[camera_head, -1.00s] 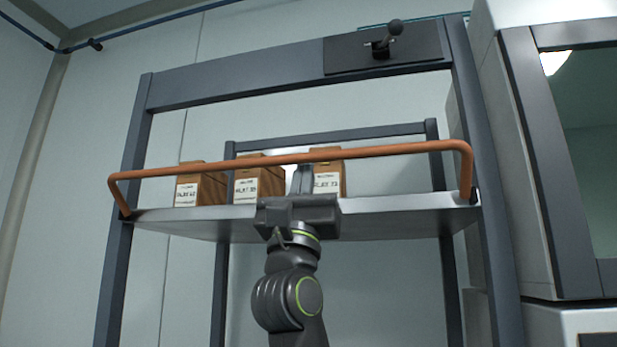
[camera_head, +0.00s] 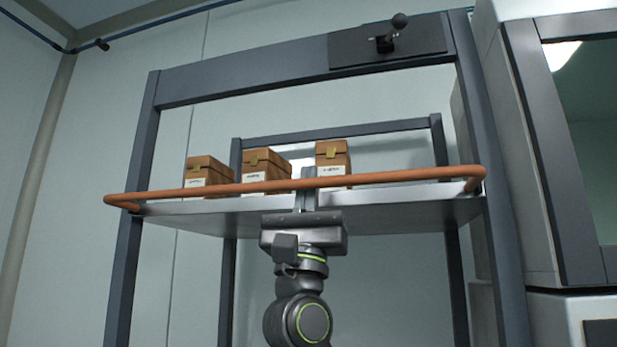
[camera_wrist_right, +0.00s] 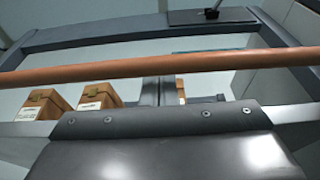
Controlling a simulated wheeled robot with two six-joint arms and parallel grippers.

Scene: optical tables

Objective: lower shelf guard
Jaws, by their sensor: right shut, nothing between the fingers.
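The shelf guard (camera_head: 225,189) is an orange-brown bar with bent ends. It runs across the front of the shelf, near the height of the shelf's front edge, and swings out toward me. In the right wrist view the bar (camera_wrist_right: 90,74) crosses the whole picture. My right gripper (camera_head: 307,178) is shut and empty, its fingers pointing up at the bar, right of the bar's middle. I cannot tell whether the fingers touch the bar. The gripper also shows in the wrist view (camera_wrist_right: 158,92). My left gripper is not in view.
Several cartons stand on the grey shelf (camera_head: 400,212) behind the bar: left (camera_head: 207,168), middle (camera_head: 265,162) and right (camera_head: 333,156). A black-knobbed lever (camera_head: 392,32) sits on the dark top plate. A tall cabinet (camera_head: 545,150) stands close on the right.

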